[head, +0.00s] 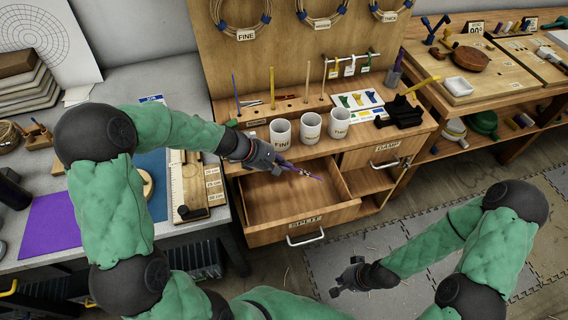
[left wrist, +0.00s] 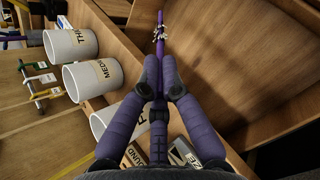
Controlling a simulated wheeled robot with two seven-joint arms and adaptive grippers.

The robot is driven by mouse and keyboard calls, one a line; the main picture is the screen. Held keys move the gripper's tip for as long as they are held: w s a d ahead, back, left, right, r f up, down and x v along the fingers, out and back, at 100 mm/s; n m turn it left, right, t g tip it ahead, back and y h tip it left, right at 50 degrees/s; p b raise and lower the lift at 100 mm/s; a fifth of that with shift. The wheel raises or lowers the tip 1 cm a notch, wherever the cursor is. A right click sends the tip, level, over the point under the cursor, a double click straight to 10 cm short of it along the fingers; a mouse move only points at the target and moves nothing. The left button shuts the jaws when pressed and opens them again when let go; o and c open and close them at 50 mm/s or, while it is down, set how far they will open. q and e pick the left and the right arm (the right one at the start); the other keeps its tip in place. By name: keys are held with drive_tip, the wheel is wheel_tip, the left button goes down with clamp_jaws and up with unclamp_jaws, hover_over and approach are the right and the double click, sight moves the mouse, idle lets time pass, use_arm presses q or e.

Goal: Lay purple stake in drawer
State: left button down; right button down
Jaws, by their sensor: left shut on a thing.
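The purple stake (head: 312,175) is thin, with a pale frayed or wrapped patch part way along it. My left gripper (head: 284,164) is shut on it and holds it over the open drawer (head: 303,231). In the left wrist view the stake (left wrist: 160,24) points away from the closed fingers (left wrist: 158,88), above the wooden drawer floor (left wrist: 222,104). The stake's near end is hidden between the fingers. The drawer is pulled out, has a label and metal handle on its front, and looks empty. My right gripper (head: 347,277) is open and empty, low over the floor mats.
White cups labelled by size, including one marked FINE (head: 281,133), stand on the bench ledge behind the drawer. Upright rods and a black clamp (head: 402,112) stand there too. A closed drawer (head: 385,152) and open shelves are to the right. A grey table (head: 110,85) lies left.

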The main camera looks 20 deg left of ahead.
use_arm(q)
wheel_tip(320, 180, down, 8)
drive_tip(key=b, duration=0.6)
drive_tip(key=c, duration=1.4)
unclamp_jaws()
drive_tip(key=shift+o, duration=0.2)
drive_tip(key=shift+r, duration=0.1)
drive_tip(key=v, duration=1.2)
